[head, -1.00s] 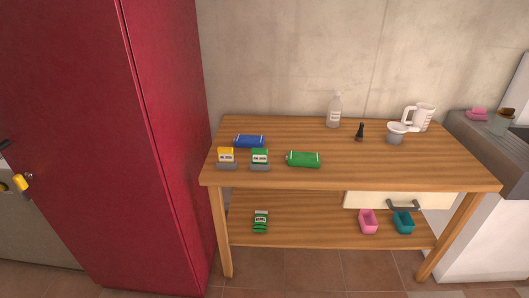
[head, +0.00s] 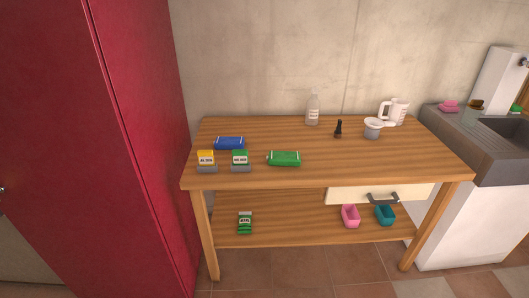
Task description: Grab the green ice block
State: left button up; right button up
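A green block (head: 284,158) with light ends lies on the wooden table top, left of its middle. It may be the green ice block. A similar blue block (head: 229,143) lies to its left, farther back. A small stand with a green label (head: 240,160) and one with a yellow label (head: 207,160) are at the front left of the table top; their text is too small to read. Another green labelled item (head: 245,222) lies on the lower shelf. Neither of my grippers is in view.
The wooden table (head: 380,165) also holds a bottle (head: 313,110), a black item (head: 338,129), a white bowl-like item (head: 373,128) and a white jug (head: 395,111). Pink (head: 350,215) and teal (head: 385,215) containers sit on the shelf. A red cabinet (head: 130,130) stands left, a sink (head: 480,145) right.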

aim_at(276, 158)
jog(key=z, duration=0.25)
jog(key=k, duration=0.35)
jog(key=z, duration=3.2)
jog(key=i, duration=0.1)
jog(key=u, duration=1.55)
jog(key=i, duration=0.8)
jog(key=u, duration=0.8)
jog(key=i, duration=0.55)
jog(key=u, duration=0.65)
